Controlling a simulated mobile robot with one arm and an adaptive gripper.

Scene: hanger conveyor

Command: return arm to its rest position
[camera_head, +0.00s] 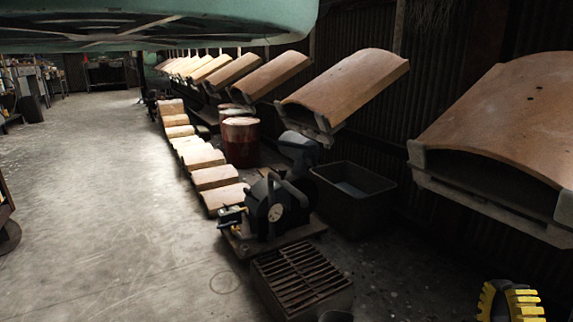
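My gripper (501,287) shows at the bottom right corner as two ribbed yellow and black fingers pointing up. Its lower part and my arm are cut off by the picture's edge. The fingers stand close together. A narrow dark gap shows between them, but I cannot tell how far apart they are. I see nothing held between the fingertips. The gripper appears apart from the curved tan panel (510,100) that hangs above it at the right.
More tan panels (345,88) hang in a row along the dark wall. A black machine with a round dial (275,212), a slatted box (300,280) and a dark bin (352,188) stand on the floor. Teal structure (200,25) hangs overhead. The left floor is clear.

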